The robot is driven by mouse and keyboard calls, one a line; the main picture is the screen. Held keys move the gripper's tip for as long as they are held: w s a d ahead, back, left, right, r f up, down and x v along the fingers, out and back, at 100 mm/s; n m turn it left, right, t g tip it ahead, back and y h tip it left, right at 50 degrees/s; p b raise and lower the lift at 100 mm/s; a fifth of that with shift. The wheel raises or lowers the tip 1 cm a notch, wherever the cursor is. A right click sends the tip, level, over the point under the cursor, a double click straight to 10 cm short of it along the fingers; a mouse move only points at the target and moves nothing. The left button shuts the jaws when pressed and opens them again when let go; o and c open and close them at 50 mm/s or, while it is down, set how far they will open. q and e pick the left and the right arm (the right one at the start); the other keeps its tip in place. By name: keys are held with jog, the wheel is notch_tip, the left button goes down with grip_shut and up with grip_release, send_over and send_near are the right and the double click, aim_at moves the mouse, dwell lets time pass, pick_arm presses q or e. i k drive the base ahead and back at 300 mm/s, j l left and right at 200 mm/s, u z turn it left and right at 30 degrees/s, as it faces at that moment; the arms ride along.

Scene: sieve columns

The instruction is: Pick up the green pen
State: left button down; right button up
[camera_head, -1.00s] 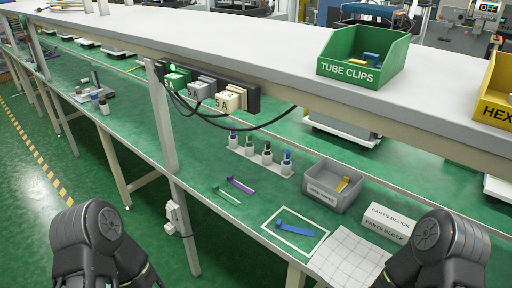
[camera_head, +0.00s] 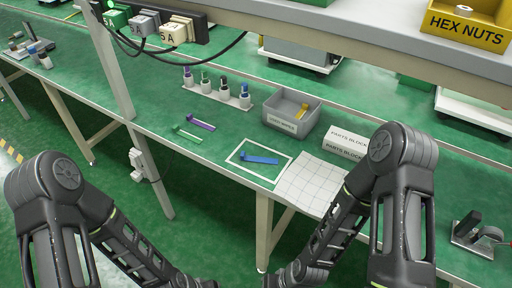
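On the green worktop lies a slim green piece (camera_head: 188,135), long and thin with a small raised bit near one end. I cannot tell if it is a pen or a clip. A similar purple piece (camera_head: 201,123) lies just behind it. Further back, a pale rack (camera_head: 213,93) holds several upright pen-like items with dark bodies; one (camera_head: 205,80) looks greenish, another (camera_head: 245,97) blue.
A blue piece (camera_head: 260,158) lies inside a white outlined square. A grey bin (camera_head: 283,122) holds a yellow piece (camera_head: 301,112). A white parts block (camera_head: 347,143) and a gridded sheet (camera_head: 306,184) are on the right. A raised shelf (camera_head: 340,27) with sockets overhangs the back.

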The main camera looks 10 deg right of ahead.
aim_at(204, 75)
jog(key=j+z, duration=0.1)
jog(key=z, duration=0.6)
jog(key=j+z, duration=0.4)
jog(key=k+j+z, duration=0.1)
jog(key=j+z, duration=0.25)
jog(key=k+j+z, duration=0.15)
jog(key=j+z, duration=0.25)
jog(key=k+j, duration=0.1)
jog(key=j, duration=0.2)
jog(key=k+j, duration=0.15)
jog(key=j, duration=0.15)
jog(key=k+j, duration=0.1)
jog(key=j, duration=0.2)
jog(key=z, duration=0.05)
